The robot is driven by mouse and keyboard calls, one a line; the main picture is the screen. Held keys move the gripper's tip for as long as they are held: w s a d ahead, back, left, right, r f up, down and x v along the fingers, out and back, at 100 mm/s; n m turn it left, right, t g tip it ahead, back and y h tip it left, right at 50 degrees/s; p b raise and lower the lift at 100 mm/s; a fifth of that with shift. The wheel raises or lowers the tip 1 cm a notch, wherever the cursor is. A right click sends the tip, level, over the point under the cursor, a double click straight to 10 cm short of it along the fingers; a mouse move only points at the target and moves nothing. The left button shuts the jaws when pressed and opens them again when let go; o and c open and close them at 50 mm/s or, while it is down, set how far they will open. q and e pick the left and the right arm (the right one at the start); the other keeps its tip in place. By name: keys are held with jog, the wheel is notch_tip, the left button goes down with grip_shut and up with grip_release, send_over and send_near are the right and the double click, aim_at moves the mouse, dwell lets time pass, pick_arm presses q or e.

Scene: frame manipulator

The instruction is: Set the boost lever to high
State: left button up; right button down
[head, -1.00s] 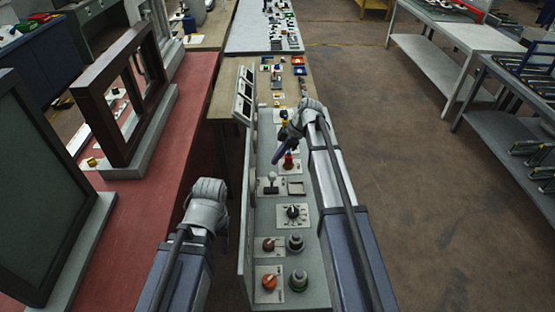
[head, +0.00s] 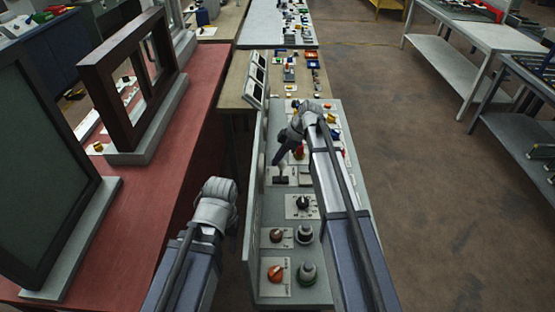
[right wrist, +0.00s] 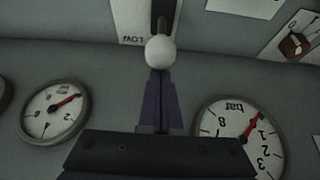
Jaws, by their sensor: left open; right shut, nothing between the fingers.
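The boost lever (right wrist: 161,50) has a white ball knob on a dark stem in the right wrist view. It stands over a white plate with an upside-down label that seems to read LOW. My right gripper (right wrist: 158,80) is shut and empty, its purple fingertips at the ball's edge; I cannot tell if they touch. In the head view the right gripper (head: 279,160) is over the lever's plate (head: 271,181), and the knob is hidden or too small to make out. My left gripper (head: 212,203) is left of the console, away from the lever, its fingertips hidden.
A black rotary knob (head: 303,202), an orange-red knob (head: 275,273) and dark round knobs sit nearer on the console (head: 262,203). Two gauges flank the right fingers, the bar gauge (right wrist: 238,135) at right. A red table (head: 150,190) with frames stands left.

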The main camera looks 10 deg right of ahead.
aim_at(284, 162)
jog(key=shift+d+f, duration=0.1)
jog(key=shift+s+d+y+b, duration=0.15)
jog(key=shift+d+y+b, duration=0.25)
jog(key=shift+d+b, duration=0.1)
jog(key=shift+d, duration=0.4)
jog(key=shift+s+d+y, duration=0.2)
jog(key=shift+d+y, duration=0.1)
jog(key=shift+d, duration=0.35)
jog(key=shift+s+d+f+b, duration=0.15)
jog(key=shift+d+b, duration=0.15)
jog(key=shift+d, duration=0.25)
jog(key=shift+s+d+f+b, duration=0.15)
jog(key=shift+d+b, duration=0.15)
jog(key=shift+d, duration=0.25)
jog(key=shift+d, duration=0.15)
